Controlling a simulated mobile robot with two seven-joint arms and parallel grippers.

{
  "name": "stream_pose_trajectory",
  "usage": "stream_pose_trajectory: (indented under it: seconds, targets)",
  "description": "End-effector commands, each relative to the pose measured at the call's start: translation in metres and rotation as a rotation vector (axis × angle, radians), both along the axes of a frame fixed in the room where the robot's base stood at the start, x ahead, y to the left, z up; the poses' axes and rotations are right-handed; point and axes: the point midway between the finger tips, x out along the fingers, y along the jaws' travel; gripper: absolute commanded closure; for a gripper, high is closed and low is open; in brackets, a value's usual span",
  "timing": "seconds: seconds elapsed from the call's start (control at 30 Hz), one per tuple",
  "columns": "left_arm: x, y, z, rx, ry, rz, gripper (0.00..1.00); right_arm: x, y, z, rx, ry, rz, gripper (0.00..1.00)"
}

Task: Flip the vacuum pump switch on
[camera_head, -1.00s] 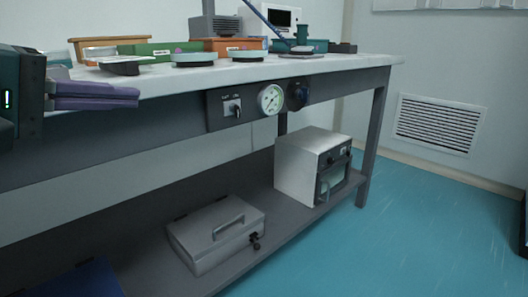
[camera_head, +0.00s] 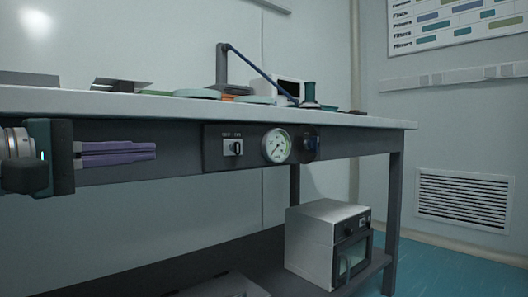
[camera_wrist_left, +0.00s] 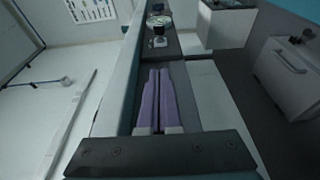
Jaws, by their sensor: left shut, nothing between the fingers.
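My right gripper is not in view.
The white tabletop (camera_head: 180,104) overhangs just above my left gripper and carries several items. A grey oven-like box (camera_head: 315,250) stands on the lower shelf. The space before the panel is clear.

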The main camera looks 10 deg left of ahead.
Motion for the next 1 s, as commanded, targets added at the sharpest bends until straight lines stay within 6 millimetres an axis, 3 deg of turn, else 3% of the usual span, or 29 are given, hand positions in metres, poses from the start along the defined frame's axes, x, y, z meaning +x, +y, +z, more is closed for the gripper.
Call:
stream_pose_trajectory:
  seconds: [0.17,0.6,0.8,1.0]
  targets:
    - [0.014,-0.006,-0.003,-0.002,-0.001,-0.002,1.00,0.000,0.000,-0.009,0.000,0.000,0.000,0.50]
    - [0.095,-0.043,-0.004,0.000,-0.002,-0.005,1.00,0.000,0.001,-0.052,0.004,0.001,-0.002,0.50]
    - [0.103,-0.069,-0.003,0.001,-0.001,-0.003,1.00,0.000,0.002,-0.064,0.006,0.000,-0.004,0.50]
    - [0.107,-0.076,-0.001,0.001,0.001,-0.001,1.00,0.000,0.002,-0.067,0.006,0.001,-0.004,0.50]
